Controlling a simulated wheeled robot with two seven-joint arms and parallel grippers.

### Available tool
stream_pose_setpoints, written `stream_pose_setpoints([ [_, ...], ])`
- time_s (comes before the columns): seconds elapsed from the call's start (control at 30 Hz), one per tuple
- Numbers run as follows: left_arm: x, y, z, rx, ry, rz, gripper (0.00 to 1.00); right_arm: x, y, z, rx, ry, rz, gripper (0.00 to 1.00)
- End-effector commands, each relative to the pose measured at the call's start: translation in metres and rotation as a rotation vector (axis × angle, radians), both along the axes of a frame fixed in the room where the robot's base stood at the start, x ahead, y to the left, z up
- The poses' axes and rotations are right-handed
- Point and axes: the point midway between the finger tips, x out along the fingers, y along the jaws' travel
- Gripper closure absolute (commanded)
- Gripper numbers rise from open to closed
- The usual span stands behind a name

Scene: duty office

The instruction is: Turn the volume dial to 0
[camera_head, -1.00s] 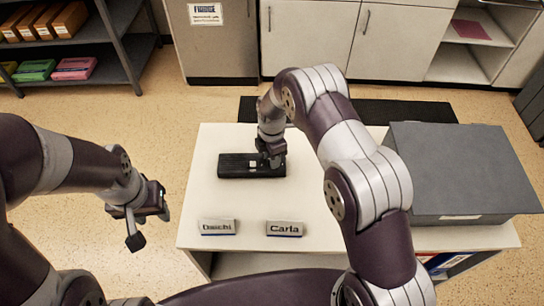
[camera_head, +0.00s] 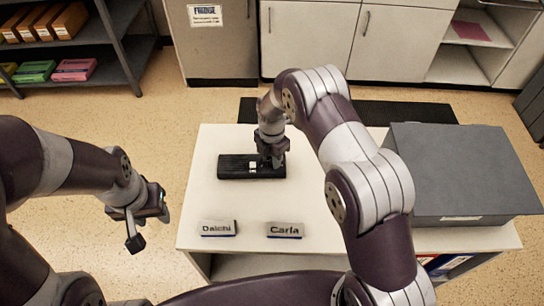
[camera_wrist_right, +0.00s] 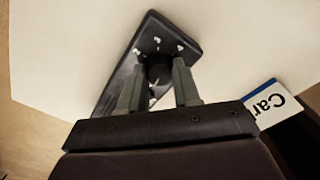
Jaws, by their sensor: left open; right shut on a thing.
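A black box-shaped device (camera_head: 233,167) lies flat on the white table, and it also shows in the right wrist view (camera_wrist_right: 122,84). My right gripper (camera_head: 268,160) is over the right end of the device. In the right wrist view its two fingers (camera_wrist_right: 160,75) stand on either side of a dark round dial (camera_wrist_right: 157,70) with white marks around it, and are shut on it. The dial's pointer and setting cannot be read. My left gripper (camera_head: 136,228) is open and empty, off the table's left side.
The white table (camera_head: 200,190) carries a "Daichi" name plate (camera_head: 218,228), a "Carla" name plate (camera_head: 285,230) and a large grey box (camera_head: 465,165) at the right. Dark shelves (camera_head: 110,60) and cabinets (camera_head: 310,40) stand behind. The table's left part is clear.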

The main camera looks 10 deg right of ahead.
Motion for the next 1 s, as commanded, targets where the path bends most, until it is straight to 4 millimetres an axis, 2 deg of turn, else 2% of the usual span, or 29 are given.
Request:
stream_pose_setpoints([
  [0.17,0.000,0.000,0.000,0.000,0.000,0.000,0.57,0.000,0.000,0.001,0.000,-0.001,-0.001,0.98],
  [0.2,0.000,0.000,0.000,0.000,0.000,0.000,0.57,0.000,0.000,0.000,0.000,-0.001,-0.001,0.57],
  [0.47,0.000,0.000,0.000,0.000,0.000,0.000,0.57,0.000,0.000,0.000,0.000,0.000,-0.001,0.57],
  [0.57,0.000,0.000,-0.001,0.000,0.000,0.000,0.57,0.000,0.000,0.007,0.001,-0.001,-0.001,0.57],
  [0.67,0.000,0.000,-0.004,0.000,0.000,0.000,0.57,0.001,0.000,0.026,0.001,-0.004,-0.001,0.57],
  [0.9,0.000,0.000,-0.010,0.000,0.000,0.000,0.57,0.001,0.000,0.091,0.001,-0.004,-0.001,0.57],
  [1.0,0.000,0.000,-0.011,0.000,0.000,0.000,0.57,0.000,0.000,0.111,0.000,-0.002,-0.001,0.57],
])
